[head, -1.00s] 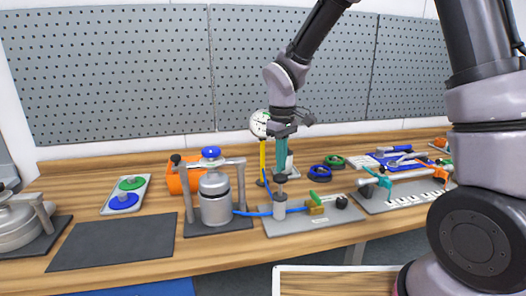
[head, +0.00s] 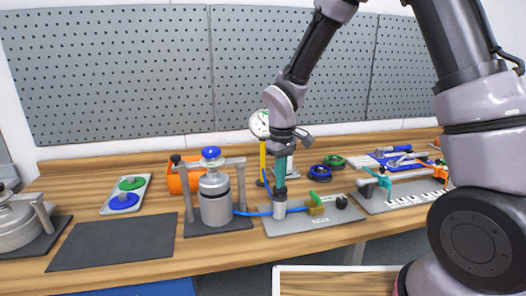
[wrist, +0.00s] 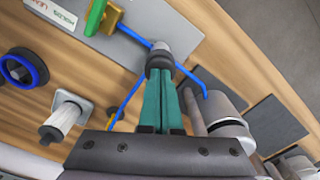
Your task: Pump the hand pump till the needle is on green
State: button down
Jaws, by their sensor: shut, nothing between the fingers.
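The hand pump (head: 280,211) is a small silver cylinder on a grey plate (head: 327,222). Its dark plunger knob (head: 279,191) is low, close above the cylinder. My gripper (head: 280,181) points straight down with its teal fingers shut and empty. The fingertips meet the top of the knob, which also shows in the wrist view (wrist: 158,58). The dial gauge (head: 259,123) stands behind on a yellow post, its right edge close to my arm. Its needle is too small to read against any green zone. A blue hose (head: 252,213) runs from the pump to a silver vessel (head: 214,206).
A valve with a green handle (head: 319,199) sits on the pump plate's right side. Blue (head: 319,172) and green rings lie behind it. A bare dark mat (head: 115,241) lies at left.

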jog(key=shift+r, duration=2.65)
dwell(0.6)
jog(key=shift+r, duration=0.1)
jog(key=shift+r, duration=2.9)
